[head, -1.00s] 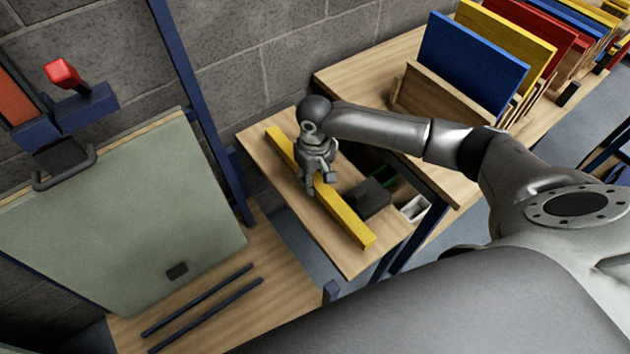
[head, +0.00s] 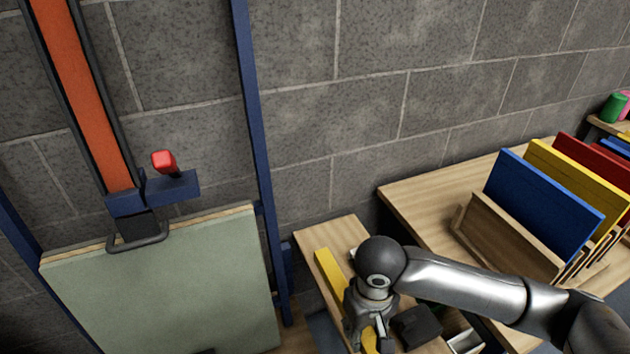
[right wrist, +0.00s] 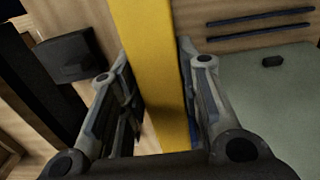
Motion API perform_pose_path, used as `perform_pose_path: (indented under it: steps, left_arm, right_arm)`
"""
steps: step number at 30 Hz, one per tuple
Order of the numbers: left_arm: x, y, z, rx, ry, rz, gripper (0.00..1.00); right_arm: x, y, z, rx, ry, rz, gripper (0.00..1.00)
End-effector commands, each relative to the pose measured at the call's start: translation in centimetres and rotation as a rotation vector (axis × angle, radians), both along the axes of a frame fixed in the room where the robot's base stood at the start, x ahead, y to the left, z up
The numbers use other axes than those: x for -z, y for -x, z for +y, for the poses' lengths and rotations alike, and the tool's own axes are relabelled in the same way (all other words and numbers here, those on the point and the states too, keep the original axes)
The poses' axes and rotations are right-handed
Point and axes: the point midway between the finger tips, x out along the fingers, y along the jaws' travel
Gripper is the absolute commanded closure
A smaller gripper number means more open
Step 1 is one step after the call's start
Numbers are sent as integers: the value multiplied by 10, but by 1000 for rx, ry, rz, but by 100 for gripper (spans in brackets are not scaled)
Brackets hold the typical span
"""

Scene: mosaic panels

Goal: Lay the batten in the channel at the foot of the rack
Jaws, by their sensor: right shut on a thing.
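The batten is a long yellow bar (head: 328,272) over the small wooden table; it also runs down the right wrist view (right wrist: 148,50). My right gripper (head: 369,340) is shut on the batten, with a finger on each side of it (right wrist: 163,80). I cannot tell whether the batten touches the tabletop. The channel shows as two dark parallel rails (right wrist: 260,17) on a wooden base in the right wrist view; it is outside the head view. The rack has blue posts (head: 256,150) and carries a grey-green panel (head: 170,290). My left gripper is not in view.
A dark block (head: 418,325) sits on the small table (head: 350,232) beside my right gripper. A bench (head: 425,190) at right holds a wooden stand with blue, yellow and red panels. A red knob (head: 164,161) sticks out above the grey-green panel. A block wall stands behind.

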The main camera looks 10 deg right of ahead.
Motion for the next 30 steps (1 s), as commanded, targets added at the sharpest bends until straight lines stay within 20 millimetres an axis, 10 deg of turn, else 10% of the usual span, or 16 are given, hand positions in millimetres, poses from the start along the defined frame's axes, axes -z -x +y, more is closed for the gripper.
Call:
perform_pose_path:
  steps: [18, 30]
  left_arm:
    - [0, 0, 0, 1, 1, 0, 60]
    - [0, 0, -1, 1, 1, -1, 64]
  right_arm:
    - [-103, -13, -10, 123, -4, -5, 100]
    - [-117, -11, -12, 140, -1, -1, 100]
